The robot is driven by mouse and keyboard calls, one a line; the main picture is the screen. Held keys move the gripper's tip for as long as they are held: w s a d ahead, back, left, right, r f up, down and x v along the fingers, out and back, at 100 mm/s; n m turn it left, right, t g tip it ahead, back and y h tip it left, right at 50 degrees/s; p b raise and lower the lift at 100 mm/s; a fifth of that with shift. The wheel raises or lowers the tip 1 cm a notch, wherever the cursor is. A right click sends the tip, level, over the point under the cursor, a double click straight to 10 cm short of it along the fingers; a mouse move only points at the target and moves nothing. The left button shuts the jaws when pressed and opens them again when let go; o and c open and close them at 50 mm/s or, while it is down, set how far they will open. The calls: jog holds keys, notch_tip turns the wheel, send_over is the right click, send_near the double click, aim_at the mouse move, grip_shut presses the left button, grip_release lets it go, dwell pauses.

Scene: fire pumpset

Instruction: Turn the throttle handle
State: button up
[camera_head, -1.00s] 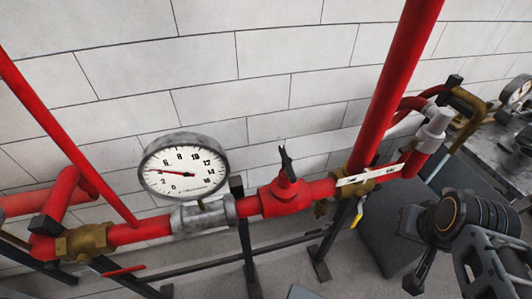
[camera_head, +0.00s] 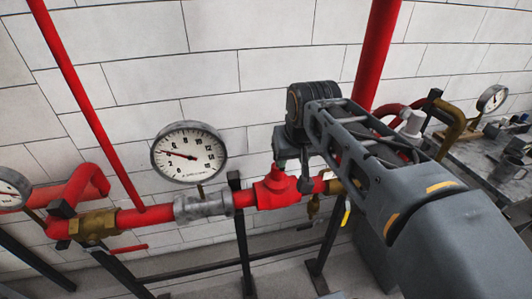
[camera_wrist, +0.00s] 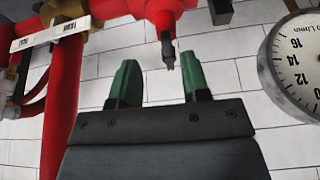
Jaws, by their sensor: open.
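The throttle handle is the small dark lever (camera_wrist: 168,52) on the red valve body (camera_head: 276,190). In the wrist view it points down from the red valve at the top edge, toward the gap between my green fingertips. My gripper (camera_wrist: 160,82) is open, with one finger left of the handle's line and one to the right. The handle tip appears just beyond the fingertips, with nothing held. In the head view my gripper (camera_head: 291,163) is just above the valve, and my arm mostly hides the handle.
A round gauge (camera_head: 189,153) stands on the pipe left of the valve and also shows at the right of the wrist view (camera_wrist: 300,65). A tall red pipe (camera_head: 378,50) rises behind my arm. A brass fitting (camera_head: 93,224) is at left. A workbench (camera_head: 483,160) is at right.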

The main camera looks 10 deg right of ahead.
jog(key=w+r+b, duration=0.1)
jog(key=w+r, duration=0.5)
jog(key=w, duration=0.1)
jog(key=x, duration=1.3)
jog(key=shift+w+f, duration=0.15)
grip_shut()
